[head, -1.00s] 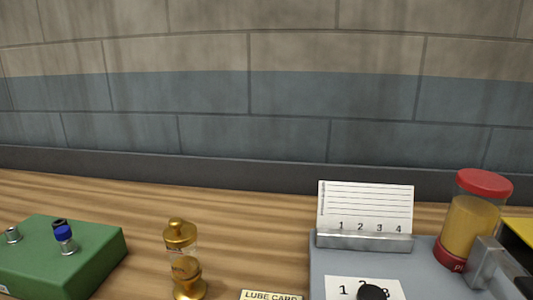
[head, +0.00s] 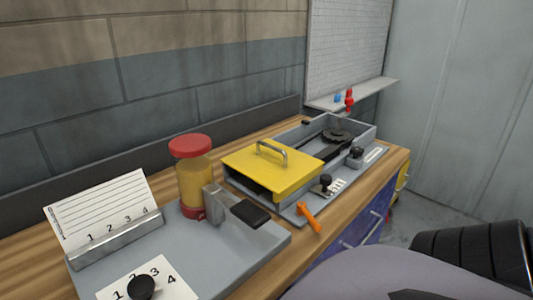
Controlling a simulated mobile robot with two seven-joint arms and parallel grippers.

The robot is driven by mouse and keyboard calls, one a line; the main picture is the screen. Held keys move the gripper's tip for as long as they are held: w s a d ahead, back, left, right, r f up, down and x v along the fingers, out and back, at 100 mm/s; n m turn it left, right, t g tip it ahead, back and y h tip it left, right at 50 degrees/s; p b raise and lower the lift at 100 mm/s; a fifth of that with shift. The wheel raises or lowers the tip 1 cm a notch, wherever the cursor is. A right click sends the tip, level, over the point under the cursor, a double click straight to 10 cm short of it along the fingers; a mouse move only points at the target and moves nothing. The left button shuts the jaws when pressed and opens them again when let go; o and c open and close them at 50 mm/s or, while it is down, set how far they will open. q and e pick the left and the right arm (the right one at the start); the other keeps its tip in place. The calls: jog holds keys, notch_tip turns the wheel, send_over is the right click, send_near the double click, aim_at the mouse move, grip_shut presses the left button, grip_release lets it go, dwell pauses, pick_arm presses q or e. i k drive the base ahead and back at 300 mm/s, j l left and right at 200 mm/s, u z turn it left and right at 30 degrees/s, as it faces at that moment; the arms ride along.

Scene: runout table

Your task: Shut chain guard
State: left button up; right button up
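The yellow chain guard (head: 268,175) with a metal bar handle (head: 272,150) lies over the left part of a grey tray-like housing (head: 362,131). The right part of the housing is uncovered, and a dark toothed sprocket (head: 338,134) and a dark chain run (head: 332,153) show there. A dark gap shows under the guard's front left edge. Neither gripper is in view. A grey and black ribbed part of my own body fills the lower right corner.
Black knobs (head: 325,184) and an orange lever (head: 308,217) stand along the housing's front. To the left is a grey plate (head: 240,250) with a red-capped amber jar (head: 194,175), a numbered card (head: 104,212) and a black pedal-like block (head: 250,213). A wall ledge (head: 352,95) is behind.

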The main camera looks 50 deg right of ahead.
aim_at(281, 169)
jog(key=z, duration=1.7)
jog(key=l+z, duration=0.1)
jog(key=l, duration=1.15)
